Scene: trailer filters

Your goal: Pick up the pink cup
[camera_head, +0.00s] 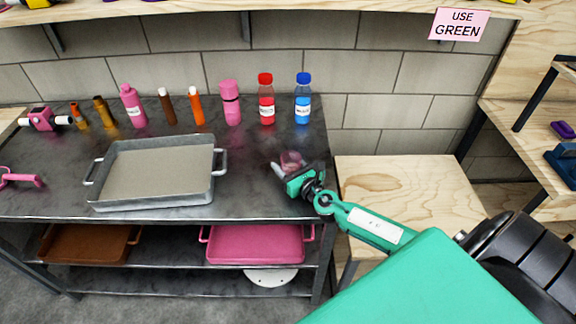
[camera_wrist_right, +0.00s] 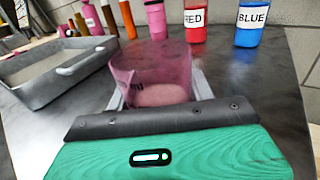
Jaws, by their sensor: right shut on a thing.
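The pink cup (camera_head: 292,160) is small and see-through and stands near the right end of the dark metal table (camera_head: 255,200). In the right wrist view the cup (camera_wrist_right: 152,75) looks upright, with its open rim up. My right gripper (camera_head: 284,168) reaches in from the right and is shut on the cup. In the wrist view its fingers (camera_wrist_right: 160,92) lie on both sides of the cup's lower part. I cannot tell whether the cup's base touches the table. My left gripper is not in view.
A grey tray (camera_head: 91,186) lies left of the cup. A red bottle (camera_head: 266,100), a blue bottle (camera_head: 303,100) and several pink, orange and brown items stand along the back. A wooden bench (camera_head: 400,185) is at the right. A pink tray (camera_head: 255,246) sits below.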

